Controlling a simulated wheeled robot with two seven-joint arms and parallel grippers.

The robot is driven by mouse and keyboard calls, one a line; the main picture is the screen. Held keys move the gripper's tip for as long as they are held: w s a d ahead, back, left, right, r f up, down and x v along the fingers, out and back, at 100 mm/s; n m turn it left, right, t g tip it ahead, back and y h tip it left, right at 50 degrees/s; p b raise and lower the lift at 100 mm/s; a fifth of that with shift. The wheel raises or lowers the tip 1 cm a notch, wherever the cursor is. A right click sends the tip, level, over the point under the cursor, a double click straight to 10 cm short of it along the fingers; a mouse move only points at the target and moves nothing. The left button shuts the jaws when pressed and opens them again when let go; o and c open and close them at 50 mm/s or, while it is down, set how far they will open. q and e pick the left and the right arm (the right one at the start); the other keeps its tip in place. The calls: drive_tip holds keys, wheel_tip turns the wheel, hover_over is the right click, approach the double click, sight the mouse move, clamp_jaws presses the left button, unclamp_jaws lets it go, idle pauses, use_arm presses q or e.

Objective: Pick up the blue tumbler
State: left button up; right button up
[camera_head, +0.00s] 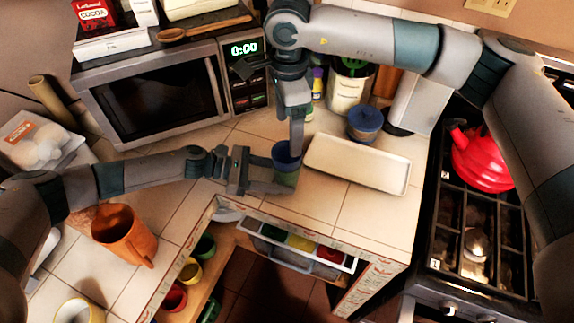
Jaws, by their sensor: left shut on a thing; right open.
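A cream rectangular tray (358,163) lies just right of the tumbler, with a blue-lidded jar (365,120) behind it. A microwave (150,95) stands behind left, an orange mug (125,235) front left. A red kettle (482,158) is on the stove. An open drawer (290,262) juts out below.

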sight(287, 149)
wheel_tip(287, 149, down, 2)
drive_tip(key=shift+f, duration=0.15)
idle(0.3)
drive_tip(key=shift+s+a+f, duration=0.1)
drive_tip(key=shift+s+f, duration=0.05)
drive_tip(key=shift+f, duration=1.15)
drive_tip(key=shift+s+a+f, duration=0.1)
drive_tip(key=shift+s+f, duration=0.05)
drive_tip(key=shift+f, duration=1.1)
drive_tip(key=c, duration=1.4)
drive_tip(key=shift+r, duration=0.15)
